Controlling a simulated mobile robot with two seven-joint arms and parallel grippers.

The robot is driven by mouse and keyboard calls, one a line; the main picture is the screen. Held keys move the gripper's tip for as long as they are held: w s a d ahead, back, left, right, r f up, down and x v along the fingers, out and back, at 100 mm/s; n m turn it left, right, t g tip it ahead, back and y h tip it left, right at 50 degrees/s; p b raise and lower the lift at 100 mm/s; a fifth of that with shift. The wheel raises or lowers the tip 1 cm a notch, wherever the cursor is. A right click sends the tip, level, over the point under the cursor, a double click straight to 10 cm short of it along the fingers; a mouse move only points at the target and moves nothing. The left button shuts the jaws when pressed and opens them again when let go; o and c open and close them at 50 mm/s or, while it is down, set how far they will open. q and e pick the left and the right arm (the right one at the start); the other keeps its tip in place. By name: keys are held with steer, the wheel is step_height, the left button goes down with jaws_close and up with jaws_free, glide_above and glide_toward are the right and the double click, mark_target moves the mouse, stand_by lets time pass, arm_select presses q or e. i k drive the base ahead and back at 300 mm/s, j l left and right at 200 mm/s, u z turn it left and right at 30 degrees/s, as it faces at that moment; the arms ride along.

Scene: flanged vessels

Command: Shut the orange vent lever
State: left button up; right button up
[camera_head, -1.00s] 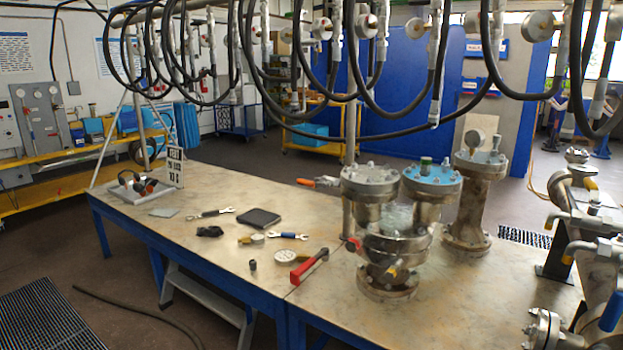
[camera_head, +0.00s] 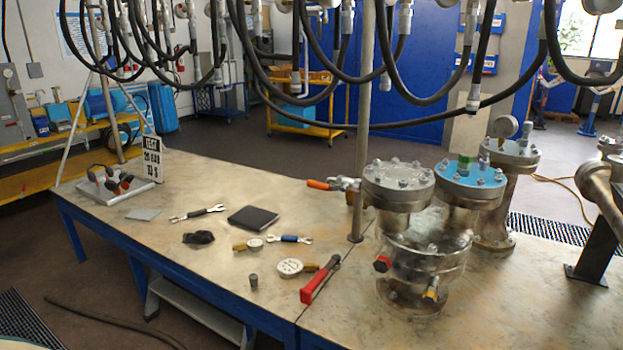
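The orange vent lever (camera_head: 318,184) sticks out to the left from a small valve (camera_head: 345,184) on the side of a flanged steel vessel (camera_head: 398,190). The lever lies roughly level, in line with the valve's stem. The vessel stands on the metal-topped table, right of its middle. A red-capped fitting (camera_head: 382,264) and a yellow-tipped one (camera_head: 431,293) show lower on the vessel assembly in front. Neither of my grippers is in this view.
A blue-topped flanged vessel (camera_head: 468,178) stands close on the right. Black hoses (camera_head: 425,95) hang overhead. A red-handled tool (camera_head: 320,280), gauges, wrenches and a black pad (camera_head: 253,218) lie on the table (camera_head: 190,255).

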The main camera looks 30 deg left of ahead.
mark_target(314, 184)
steer(key=i+j, duration=0.15)
steer(key=j, duration=0.2)
steer(key=i+j, duration=0.15)
steer(key=j, duration=0.2)
steer(key=i+j, duration=0.2)
steer(key=j, duration=0.15)
